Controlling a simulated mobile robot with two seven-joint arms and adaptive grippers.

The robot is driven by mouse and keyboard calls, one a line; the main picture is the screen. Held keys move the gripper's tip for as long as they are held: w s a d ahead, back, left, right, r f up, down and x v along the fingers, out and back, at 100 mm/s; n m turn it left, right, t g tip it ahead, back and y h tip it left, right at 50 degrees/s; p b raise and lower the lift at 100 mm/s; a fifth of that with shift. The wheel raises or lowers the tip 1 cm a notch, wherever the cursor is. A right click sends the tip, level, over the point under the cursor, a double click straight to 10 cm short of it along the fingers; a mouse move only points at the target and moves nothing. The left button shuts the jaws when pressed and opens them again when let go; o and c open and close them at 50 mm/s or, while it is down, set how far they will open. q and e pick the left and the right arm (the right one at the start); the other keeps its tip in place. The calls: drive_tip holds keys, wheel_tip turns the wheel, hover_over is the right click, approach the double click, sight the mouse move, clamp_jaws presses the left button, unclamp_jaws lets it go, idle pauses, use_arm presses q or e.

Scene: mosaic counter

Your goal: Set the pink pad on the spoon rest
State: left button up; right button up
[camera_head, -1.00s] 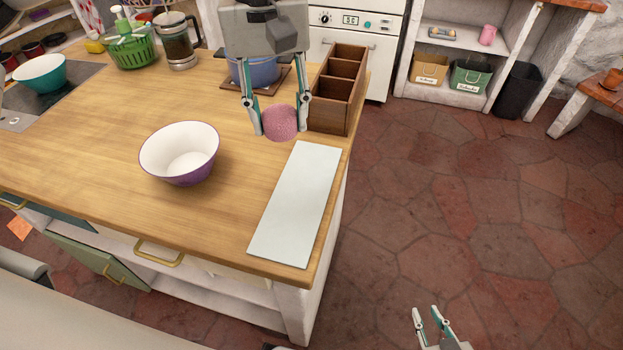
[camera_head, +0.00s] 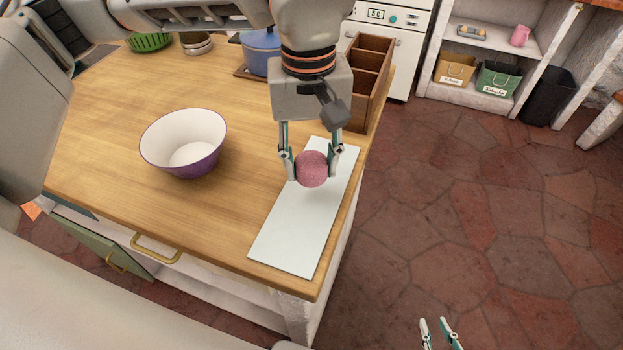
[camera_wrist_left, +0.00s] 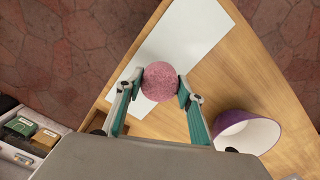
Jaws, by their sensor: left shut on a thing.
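The pink pad (camera_head: 312,169) is a round, rough-surfaced piece held between the two fingers of my left gripper (camera_head: 311,179). It also shows between the fingertips in the left wrist view (camera_wrist_left: 159,81). My left gripper is shut on it, over the far half of a flat white rectangular slab (camera_head: 290,232). The slab lies along the counter's right edge, and it also shows in the left wrist view (camera_wrist_left: 187,40). I cannot tell the pad's height above it. Nothing else in view looks like a spoon rest. My right gripper (camera_head: 434,322) is empty, its fingers apart, low over the floor.
A white and purple bowl (camera_head: 184,143) stands on the wooden counter (camera_head: 120,110) left of the slab. A brown compartment box (camera_head: 369,80) stands just behind the slab. A blue pot (camera_head: 261,52) is at the back. The counter between bowl and slab is clear.

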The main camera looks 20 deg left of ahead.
sight(311, 195)
use_arm(q)
drive_tip(key=shift+f, duration=2.45)
drive_tip(key=shift+f, duration=0.15)
drive_tip(key=o, duration=1.1)
wheel_tip(311, 195, up, 12)
drive_tip(key=shift+a+r, duration=0.1)
drive_tip(key=shift+r, duration=0.05)
